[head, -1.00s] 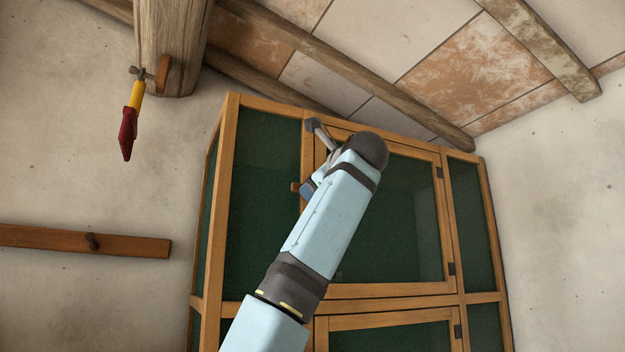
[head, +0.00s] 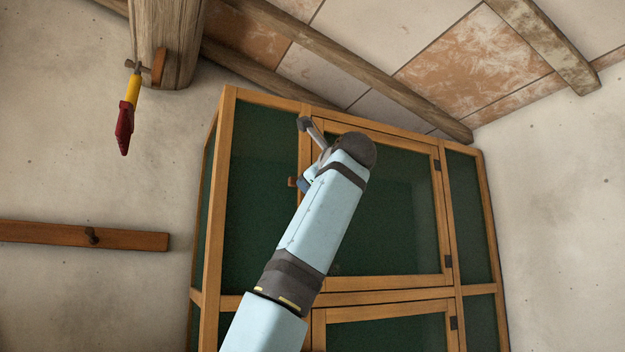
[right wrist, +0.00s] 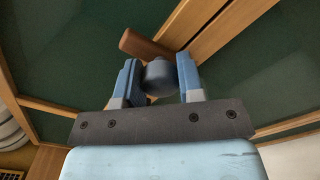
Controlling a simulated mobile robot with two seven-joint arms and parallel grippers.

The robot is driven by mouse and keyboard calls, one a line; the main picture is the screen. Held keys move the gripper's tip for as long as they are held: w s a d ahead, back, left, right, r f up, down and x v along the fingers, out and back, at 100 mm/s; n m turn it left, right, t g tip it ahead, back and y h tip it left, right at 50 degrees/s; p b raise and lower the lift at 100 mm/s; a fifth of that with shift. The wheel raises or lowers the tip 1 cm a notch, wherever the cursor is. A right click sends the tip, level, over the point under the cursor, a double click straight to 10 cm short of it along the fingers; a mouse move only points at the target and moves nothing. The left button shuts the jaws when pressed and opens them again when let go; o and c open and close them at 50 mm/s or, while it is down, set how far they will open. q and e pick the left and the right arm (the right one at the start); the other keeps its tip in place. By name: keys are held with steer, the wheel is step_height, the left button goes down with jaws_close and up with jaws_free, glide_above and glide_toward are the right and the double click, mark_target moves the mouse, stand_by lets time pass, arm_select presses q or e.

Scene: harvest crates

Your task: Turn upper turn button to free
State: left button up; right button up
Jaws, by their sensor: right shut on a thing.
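The upper turn button (head: 292,182) shows in the head view as a small brown tip at the left post of the cabinet's upper door (head: 400,220). In the right wrist view it is a brown wooden bar (right wrist: 140,44) with a dark grey round knob (right wrist: 158,75) in front. The bar lies crosswise to the wooden stiles behind it. My right gripper (head: 304,185) has its blue fingers on both sides of the knob in the wrist view (right wrist: 159,82) and is shut on it. My arm hides part of the button in the head view. The upper door looks closed. My left gripper is out of view.
A lower door (head: 390,335) sits below the upper one. A tool with a red and yellow handle (head: 126,125) hangs from a wooden post at upper left. A wooden rail with a peg (head: 80,236) is on the left wall. Ceiling beams run above the cabinet.

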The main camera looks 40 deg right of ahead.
steer(key=shift+n+b, duration=0.35)
steer(key=shift+n, duration=0.65)
steer(key=shift+n+b, duration=0.3)
steer(key=shift+n, duration=0.6)
steer(key=n+b, duration=0.1)
steer(key=n, duration=0.1)
steer(key=shift+n, duration=0.3)
steer(key=n+b, duration=0.1)
steer(key=n, duration=0.3)
steer(key=shift+n, duration=0.3)
steer(key=n+b, duration=0.1)
steer(key=n, duration=0.3)
steer(key=shift+b, duration=0.4)
steer(key=shift+n+b, duration=0.3)
steer(key=shift+n, duration=1.1)
